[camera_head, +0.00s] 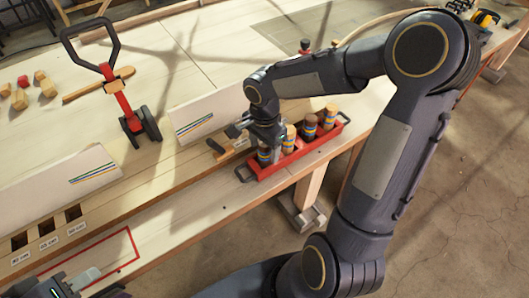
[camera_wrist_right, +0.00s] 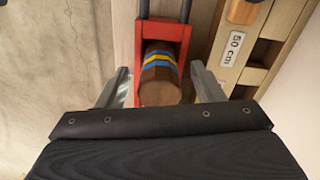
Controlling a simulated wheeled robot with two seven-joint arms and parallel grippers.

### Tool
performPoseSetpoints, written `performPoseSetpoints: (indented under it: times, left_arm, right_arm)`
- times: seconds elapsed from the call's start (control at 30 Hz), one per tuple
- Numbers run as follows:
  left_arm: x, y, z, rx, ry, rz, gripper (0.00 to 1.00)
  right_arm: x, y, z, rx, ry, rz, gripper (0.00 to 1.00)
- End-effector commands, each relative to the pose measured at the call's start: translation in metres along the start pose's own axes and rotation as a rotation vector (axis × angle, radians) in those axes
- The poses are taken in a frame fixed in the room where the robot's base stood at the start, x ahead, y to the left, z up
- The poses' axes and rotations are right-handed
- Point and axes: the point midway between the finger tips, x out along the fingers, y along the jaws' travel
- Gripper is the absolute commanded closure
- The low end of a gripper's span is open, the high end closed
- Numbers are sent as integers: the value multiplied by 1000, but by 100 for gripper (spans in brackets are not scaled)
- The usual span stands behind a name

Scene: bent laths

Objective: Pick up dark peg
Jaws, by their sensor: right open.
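A dark brown peg (camera_wrist_right: 162,78) with blue and yellow bands stands in the red tray (camera_wrist_right: 147,28). In the right wrist view it lies between the two fingers of my right gripper (camera_wrist_right: 162,88), which is open with a gap on each side. In the head view my right gripper (camera_head: 264,143) is over the left end of the red tray (camera_head: 302,157) and partly covers this peg (camera_head: 264,156). Another dark peg (camera_head: 309,127) stands further right in the tray, between lighter pegs (camera_head: 289,139) (camera_head: 330,117). My left gripper (camera_head: 77,281) is at the bottom left, partly cut off and away from the tray.
The tray sits at the workbench's front edge. Slots with length labels (camera_head: 47,242) are at the left, and a "50 cm" label (camera_wrist_right: 233,49) shows beside the tray. White boards (camera_head: 208,117) (camera_head: 60,190), a red clamp-like tool (camera_head: 120,100) and wooden blocks (camera_head: 20,98) are on the bench.

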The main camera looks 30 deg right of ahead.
Motion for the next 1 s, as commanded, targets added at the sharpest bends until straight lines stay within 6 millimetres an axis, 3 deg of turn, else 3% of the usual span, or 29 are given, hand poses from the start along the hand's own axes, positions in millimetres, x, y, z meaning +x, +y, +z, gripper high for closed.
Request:
performPoseSetpoints:
  times: [0.1, 0.5, 0.77, 1.0]
  left_arm:
    - [0, 0, 0, 0, 0, 0, 64]
    - [0, 0, 0, 0, 0, 0, 64]
    - [0, 0, 0, 0, 0, 0, 64]
    - [1, -1, 1, 0, 0, 0, 64]
  right_arm:
    - [0, 0, 0, 0, 0, 0, 39]
    - [-1, 0, 0, 0, 1, 0, 89]
    - [-2, 0, 0, 0, 1, -1, 89]
    - [-24, -1, -1, 0, 4, -4, 89]
